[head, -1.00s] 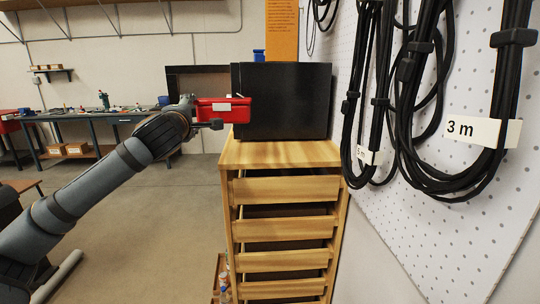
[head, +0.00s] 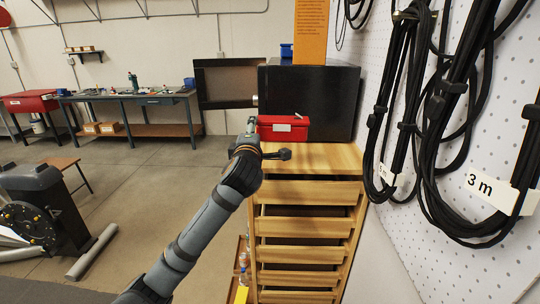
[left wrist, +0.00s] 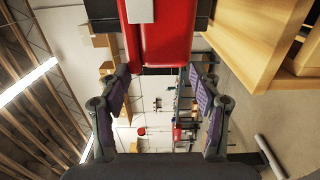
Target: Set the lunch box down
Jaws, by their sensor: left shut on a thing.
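The red lunch box (head: 275,130) with a white label is at the left front of a black box-shaped appliance, over the back left of the wooden cabinet top (head: 310,158). My left gripper (head: 267,140) is shut on it. In the left wrist view the lunch box (left wrist: 165,45) fills the top middle, with the fingertips of my left gripper (left wrist: 160,70) at its two sides. I cannot tell whether the box touches the cabinet top. My right gripper is not in view.
The black appliance (head: 315,95) stands on the back of the cabinet, with a dark framed panel (head: 226,83) to its left. The front of the cabinet top is clear. Black cables (head: 395,100) hang on a pegboard at right. A workbench (head: 150,98) stands far left.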

